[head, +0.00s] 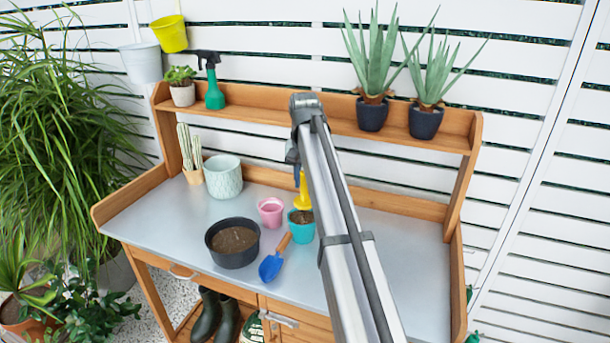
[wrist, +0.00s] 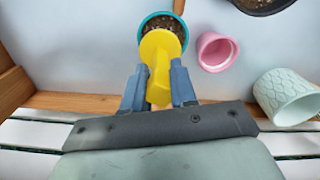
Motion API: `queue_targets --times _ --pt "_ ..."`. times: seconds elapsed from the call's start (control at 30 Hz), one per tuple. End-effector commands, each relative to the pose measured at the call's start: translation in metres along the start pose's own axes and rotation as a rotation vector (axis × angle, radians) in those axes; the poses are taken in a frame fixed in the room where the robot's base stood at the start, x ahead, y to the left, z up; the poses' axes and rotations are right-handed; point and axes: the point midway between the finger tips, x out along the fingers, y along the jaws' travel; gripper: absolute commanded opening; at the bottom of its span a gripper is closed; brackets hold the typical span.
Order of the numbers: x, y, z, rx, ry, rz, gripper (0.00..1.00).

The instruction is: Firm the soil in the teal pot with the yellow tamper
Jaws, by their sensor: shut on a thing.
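The teal pot (head: 301,232) stands on the metal bench top, with dark soil showing inside its rim. It also shows in the wrist view (wrist: 146,21), partly covered by the tamper. The yellow tamper (head: 301,195) is upright over the teal pot; it also shows in the wrist view (wrist: 160,55). My gripper (wrist: 158,90) is shut on the tamper's handle, with one blue-grey finger on each side. In the head view my arm hides most of the gripper. I cannot tell whether the tamper's foot touches the soil.
A pink pot (head: 271,211) stands just left of the teal pot. A blue trowel (head: 271,266) leans or lies close in front. A dark bowl of soil (head: 232,258) and a pale patterned pot (head: 223,177) stand further left. The bench's right part (head: 410,260) is clear.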

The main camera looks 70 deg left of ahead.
Motion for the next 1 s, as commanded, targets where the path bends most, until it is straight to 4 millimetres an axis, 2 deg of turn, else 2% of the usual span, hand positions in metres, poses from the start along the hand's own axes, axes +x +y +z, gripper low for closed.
queue_targets --times 0.6,1.0 --pt "0.039 0.0 0.0 0.0 0.0 0.0 0.0" --pt "0.046 0.0 0.0 0.0 0.001 0.0 0.0"
